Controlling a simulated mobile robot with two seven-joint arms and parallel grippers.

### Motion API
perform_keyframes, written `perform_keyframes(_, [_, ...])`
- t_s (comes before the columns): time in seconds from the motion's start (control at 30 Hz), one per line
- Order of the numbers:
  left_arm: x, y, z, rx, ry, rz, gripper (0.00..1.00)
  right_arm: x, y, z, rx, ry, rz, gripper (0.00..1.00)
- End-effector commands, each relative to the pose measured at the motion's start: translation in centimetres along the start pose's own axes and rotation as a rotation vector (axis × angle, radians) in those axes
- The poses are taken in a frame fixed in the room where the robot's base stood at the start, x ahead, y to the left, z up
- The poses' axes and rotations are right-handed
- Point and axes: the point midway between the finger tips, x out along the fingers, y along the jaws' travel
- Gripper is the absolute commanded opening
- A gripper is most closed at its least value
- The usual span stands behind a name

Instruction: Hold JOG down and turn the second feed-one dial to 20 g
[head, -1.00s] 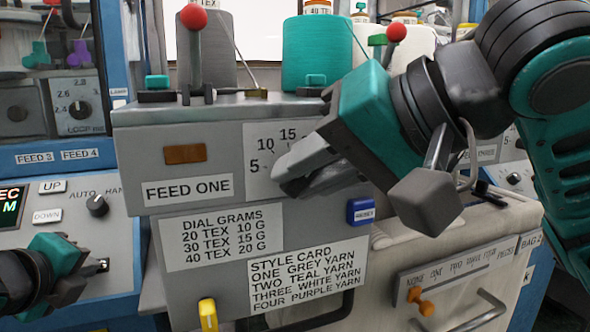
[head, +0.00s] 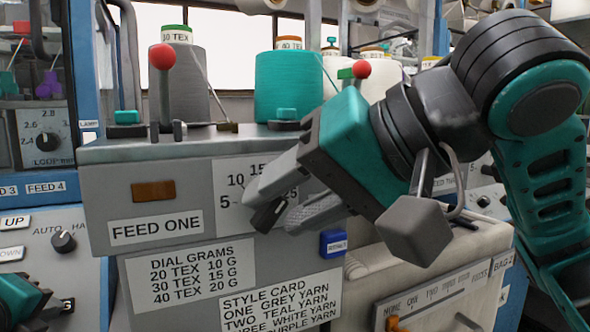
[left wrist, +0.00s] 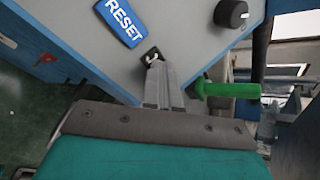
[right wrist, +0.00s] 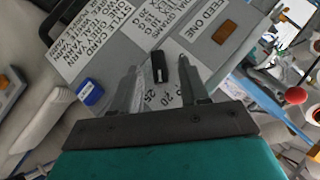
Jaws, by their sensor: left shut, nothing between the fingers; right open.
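The feed-one dial is a small black knob (head: 268,214) on a white scale plate marked 5 to 25. It also shows in the right wrist view (right wrist: 159,66). My right gripper (head: 270,210) is open, with one finger on each side of the knob; I see no clear contact. The fingers hide part of the scale, and I cannot read the pointer's setting surely. My left gripper (left wrist: 160,68) is shut and empty. Its tips are at a small black fitting (left wrist: 151,55) below the blue RESET button (left wrist: 122,20). No JOG lettering is readable; the tips cover part of that spot.
A red-knobbed lever (head: 162,57) stands above the FEED ONE panel. A blue button (head: 333,243) sits below right of the dial. A green handle (left wrist: 226,90) is right of my left fingers. A cream bin (head: 440,275) stands at the lower right.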

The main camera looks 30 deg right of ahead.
Motion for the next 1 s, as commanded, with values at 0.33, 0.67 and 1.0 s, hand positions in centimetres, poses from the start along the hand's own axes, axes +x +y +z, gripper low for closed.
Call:
perform_keyframes(0.33, [0.1, 0.1, 0.0, 0.000, 0.000, 0.004, 0.00, -7.4, -0.1, -0.1, 0.000, 0.008, -0.003, 0.45])
perform_keyframes(0.67, [0.1, 0.2, 0.0, 0.000, 0.000, 0.004, 0.00, -10.6, 0.0, 0.1, 0.000, 0.002, -0.001, 0.45])
perform_keyframes(1.0, [0.1, 0.2, 0.0, 0.000, 0.000, 0.004, 0.00, -10.6, 0.0, 0.1, -0.001, 0.002, -0.001, 0.45])
